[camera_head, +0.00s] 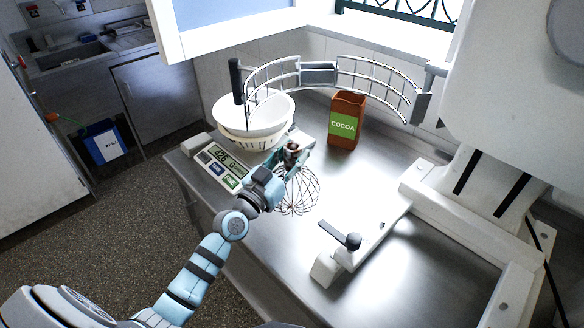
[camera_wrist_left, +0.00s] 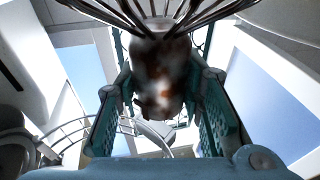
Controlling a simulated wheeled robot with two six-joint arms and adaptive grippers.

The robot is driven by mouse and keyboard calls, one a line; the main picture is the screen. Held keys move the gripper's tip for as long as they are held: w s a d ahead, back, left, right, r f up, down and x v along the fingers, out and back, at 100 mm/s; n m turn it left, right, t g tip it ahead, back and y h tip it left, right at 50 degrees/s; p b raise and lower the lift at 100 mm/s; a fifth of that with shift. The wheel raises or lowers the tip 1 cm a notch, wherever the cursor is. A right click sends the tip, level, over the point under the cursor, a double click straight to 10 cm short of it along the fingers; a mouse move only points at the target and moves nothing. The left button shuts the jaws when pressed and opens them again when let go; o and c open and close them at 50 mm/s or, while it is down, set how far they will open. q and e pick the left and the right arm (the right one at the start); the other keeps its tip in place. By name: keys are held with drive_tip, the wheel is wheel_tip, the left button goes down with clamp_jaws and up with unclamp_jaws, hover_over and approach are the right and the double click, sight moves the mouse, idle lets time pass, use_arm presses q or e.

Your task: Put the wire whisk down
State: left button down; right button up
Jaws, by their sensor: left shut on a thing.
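The wire whisk (camera_head: 300,195) has a balloon of thin dark wires and a brownish handle. My left gripper (camera_head: 291,158) is shut on the handle, with the wires pointing down toward the metal table (camera_head: 270,245). I cannot tell whether the wires touch the table. In the left wrist view the whisk handle (camera_wrist_left: 160,85) sits between the two teal fingers of the left gripper (camera_wrist_left: 165,110), and the wires spread at the top edge. My right gripper is not in view.
A large white mixer with a wire guard (camera_head: 375,85) is at the right. The front tabletop is bare.

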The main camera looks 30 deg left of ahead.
use_arm(q)
drive_tip(key=c, duration=1.5)
unclamp_jaws()
drive_tip(key=shift+s+a+f, duration=0.1)
drive_tip(key=o, duration=0.4)
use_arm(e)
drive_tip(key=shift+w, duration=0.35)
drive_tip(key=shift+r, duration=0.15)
use_arm(q)
drive_tip(key=shift+s+r, duration=0.15)
drive_tip(key=shift+r, duration=0.05)
drive_tip(key=p+v, duration=0.1)
drive_tip(key=v, duration=1)
drive_tip(key=shift+s, duration=0.3)
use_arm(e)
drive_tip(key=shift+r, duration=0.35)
